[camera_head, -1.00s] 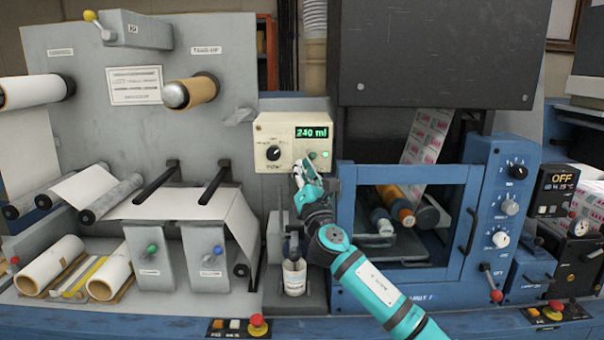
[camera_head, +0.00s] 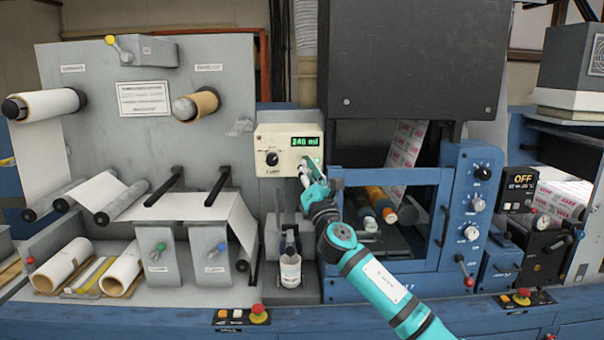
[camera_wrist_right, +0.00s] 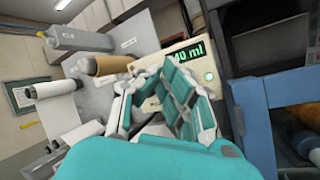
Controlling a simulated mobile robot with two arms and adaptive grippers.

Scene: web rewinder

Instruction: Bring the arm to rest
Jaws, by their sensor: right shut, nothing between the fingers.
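My right arm reaches in from the bottom right of the head view. Its teal gripper (camera_head: 307,172) is shut and empty, just in front of the lower right part of a cream dispenser box (camera_head: 265,141). The box has a dark knob, a green display reading "240 ml" and a lit green button (camera_head: 316,160). I cannot tell whether the fingers touch the box. In the right wrist view the gripper (camera_wrist_right: 158,85) covers part of the box, and the green button (camera_wrist_right: 209,77) shows beside the fingers. My left gripper is not in view.
A bottle (camera_head: 291,270) stands on the stand below the box. A red stop button (camera_head: 258,313) is on the front ledge.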

